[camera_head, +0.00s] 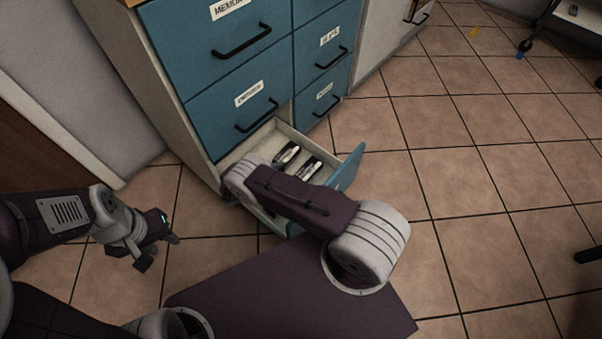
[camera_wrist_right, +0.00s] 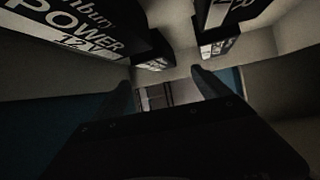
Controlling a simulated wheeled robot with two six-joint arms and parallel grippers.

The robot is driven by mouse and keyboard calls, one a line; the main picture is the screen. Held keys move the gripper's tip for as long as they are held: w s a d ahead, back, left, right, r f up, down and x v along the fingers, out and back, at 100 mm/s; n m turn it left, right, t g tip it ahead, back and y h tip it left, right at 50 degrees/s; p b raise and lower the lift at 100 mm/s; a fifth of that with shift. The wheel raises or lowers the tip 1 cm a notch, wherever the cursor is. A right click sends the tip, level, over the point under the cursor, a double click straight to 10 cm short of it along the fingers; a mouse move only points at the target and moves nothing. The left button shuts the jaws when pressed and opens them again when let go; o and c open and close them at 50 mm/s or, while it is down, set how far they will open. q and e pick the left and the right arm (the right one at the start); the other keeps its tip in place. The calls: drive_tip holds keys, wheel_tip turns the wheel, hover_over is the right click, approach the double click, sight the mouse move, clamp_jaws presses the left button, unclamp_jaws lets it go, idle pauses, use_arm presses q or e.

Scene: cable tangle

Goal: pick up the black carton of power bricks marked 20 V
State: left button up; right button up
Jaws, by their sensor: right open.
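Two black cartons with white print lie in the open bottom drawer (camera_head: 285,129) in the head view, one at left (camera_head: 287,154) and one at right (camera_head: 311,168); their print is too small to read there. In the right wrist view, a black carton marked POWER 12V (camera_wrist_right: 75,30) is at upper left. Another black carton (camera_wrist_right: 219,28) is at upper right, its marking only partly visible. My right gripper (camera_wrist_right: 162,93) is open and empty, fingers apart, below the cartons in that view. My arm hides it in the head view. My left gripper (camera_head: 158,251) is open and empty, left of the drawer.
The teal drawer front (camera_head: 347,170) stands out from the cabinet (camera_head: 203,50). Closed labelled drawers with black handles are above and beside it. Tiled floor (camera_head: 470,200) to the right is largely clear. A wheeled piece of furniture (camera_head: 545,22) stands at far upper right.

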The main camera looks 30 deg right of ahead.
sight(307, 170)
drive_tip(key=b+x, duration=0.2)
drive_tip(key=x, duration=0.1)
drive_tip(key=shift+s+d+f, duration=0.1)
drive_tip(key=shift+f, duration=0.1)
drive_tip(key=shift+d, duration=0.3)
drive_tip(key=b+x, duration=0.1)
drive_tip(key=x, duration=0.1)
drive_tip(key=b+x, duration=0.2)
drive_tip(key=shift+d+f+b, duration=0.15)
drive_tip(key=shift+f+b, duration=0.15)
drive_tip(key=shift+f, duration=0.15)
drive_tip(key=shift+d, duration=0.25)
drive_tip(key=shift+r, duration=0.1)
clamp_jaws()
wheel_tip(307, 170, up, 12)
drive_tip(key=p, duration=0.9)
drive_tip(key=s+a+p, duration=0.1)
drive_tip(key=s+a, duration=0.2)
drive_tip(key=a, duration=1.4)
drive_tip(key=shift+a, duration=0.35)
